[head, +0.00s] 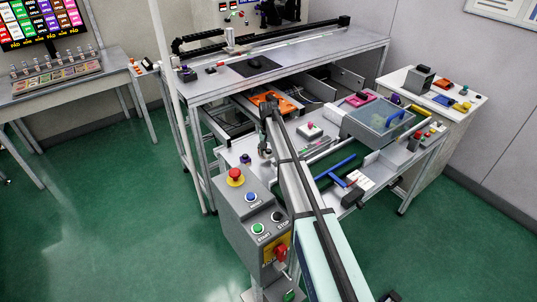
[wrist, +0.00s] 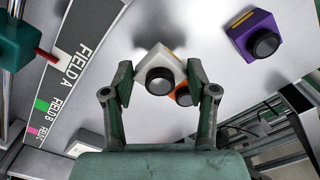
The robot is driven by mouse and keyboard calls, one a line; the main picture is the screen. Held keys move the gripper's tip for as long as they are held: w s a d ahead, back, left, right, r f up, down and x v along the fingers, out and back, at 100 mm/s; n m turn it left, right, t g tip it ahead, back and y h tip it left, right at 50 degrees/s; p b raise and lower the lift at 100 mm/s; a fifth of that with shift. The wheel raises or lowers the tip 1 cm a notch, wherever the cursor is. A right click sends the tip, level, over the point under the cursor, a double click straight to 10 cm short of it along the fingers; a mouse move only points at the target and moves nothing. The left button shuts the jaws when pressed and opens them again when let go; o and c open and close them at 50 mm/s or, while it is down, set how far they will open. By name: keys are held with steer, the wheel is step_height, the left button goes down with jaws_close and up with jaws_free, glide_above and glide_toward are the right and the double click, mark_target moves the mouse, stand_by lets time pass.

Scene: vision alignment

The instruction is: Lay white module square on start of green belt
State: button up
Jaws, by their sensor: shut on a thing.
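The white module (wrist: 154,55), a small block with a round black knob or lens, sits between the fingertips of my gripper (wrist: 160,78) in the wrist view. It looks turned at an angle to the fingers. My gripper is shut on it. Its height above the pale surface is hard to judge. In the head view my gripper (head: 265,151) is small, over the left part of the work table, and the module in it cannot be made out. A dark green strip (head: 322,180), possibly the green belt, lies right of my arm, partly hidden by it.
A purple module (wrist: 254,35) stands right of my gripper, and an orange part (wrist: 184,95) shows beside the white module. A label strip (wrist: 75,62) reads FIELD A and FIELD B. A blue T-shaped bar (head: 337,168) and a clear-lidded box (head: 376,122) occupy the table's right side.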

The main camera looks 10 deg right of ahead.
mark_target(269, 150)
steer(key=shift+f, duration=1.05)
steer(key=shift+f, duration=0.15)
steer(key=o, duration=1.2)
steer(key=shift+c, duration=0.2)
step_height(269, 150, up, 11)
steer(key=b, duration=0.3)
steer(key=shift+b, duration=0.3)
steer(key=shift+r, duration=0.4)
steer(key=shift+c, duration=1.2)
steer(key=shift+r, duration=0.3)
